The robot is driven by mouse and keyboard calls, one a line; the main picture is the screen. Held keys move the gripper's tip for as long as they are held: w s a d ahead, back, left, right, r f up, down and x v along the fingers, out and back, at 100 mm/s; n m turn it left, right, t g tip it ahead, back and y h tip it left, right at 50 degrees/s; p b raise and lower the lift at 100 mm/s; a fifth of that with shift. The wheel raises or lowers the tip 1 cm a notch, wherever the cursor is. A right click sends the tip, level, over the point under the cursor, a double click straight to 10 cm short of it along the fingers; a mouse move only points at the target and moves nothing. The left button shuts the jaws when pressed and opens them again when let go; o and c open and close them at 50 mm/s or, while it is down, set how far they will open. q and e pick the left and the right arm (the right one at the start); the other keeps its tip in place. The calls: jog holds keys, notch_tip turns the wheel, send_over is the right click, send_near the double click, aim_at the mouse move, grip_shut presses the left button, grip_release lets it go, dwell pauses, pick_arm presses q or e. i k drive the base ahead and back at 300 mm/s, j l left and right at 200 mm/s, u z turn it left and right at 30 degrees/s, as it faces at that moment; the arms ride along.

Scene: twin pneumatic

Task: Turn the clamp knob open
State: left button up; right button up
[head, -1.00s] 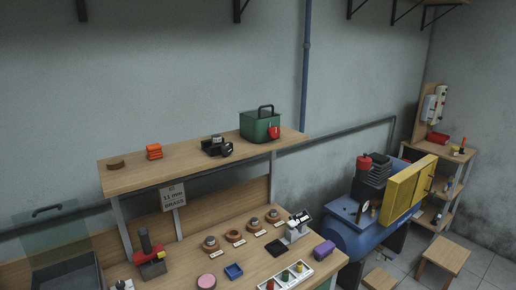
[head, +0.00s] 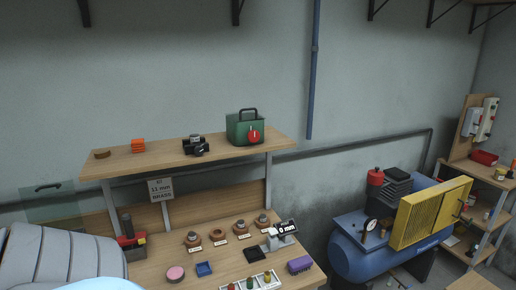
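I cannot tell for sure which part is the clamp knob. A red round disc with a white mark (head: 254,134) sits on the front of the green case (head: 238,129) on the upper shelf. On the bench at the left stands a small device with a dark upright post and red parts (head: 131,240). A gauge with a display reading 0 mm (head: 286,228) stands at the bench's right. Neither gripper is in view. A grey ribbed shape and a pale curved shape fill the lower left corner, perhaps parts of my own body.
A sign (head: 160,188) reads 11 mm BRASS. A blue compressor (head: 352,260) with a yellow guard (head: 430,212) stands right.

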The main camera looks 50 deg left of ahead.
aim_at(198, 150)
jog(key=i+l, duration=0.2)
jog(key=i, duration=0.25)
jog(key=i+l+z, duration=0.1)
jog(key=i, duration=0.35)
jog(key=i+l, duration=0.2)
jog(key=i, duration=0.25)
jog(key=i+u, duration=0.3)
jog(key=u, duration=0.15)
jog(key=i+u, duration=0.3)
jog(key=u, duration=0.2)
jog(key=i+l+u, duration=0.25)
jog(key=u, duration=0.2)
jog(key=i+u, duration=0.1)
jog(key=u, duration=0.3)
jog(key=i+u, duration=0.1)
jog(key=u, duration=0.35)
jog(key=i+l+u, duration=0.1)
jog(key=u, duration=0.3)
jog(key=i+l+u, duration=0.1)
jog(key=u, duration=0.3)
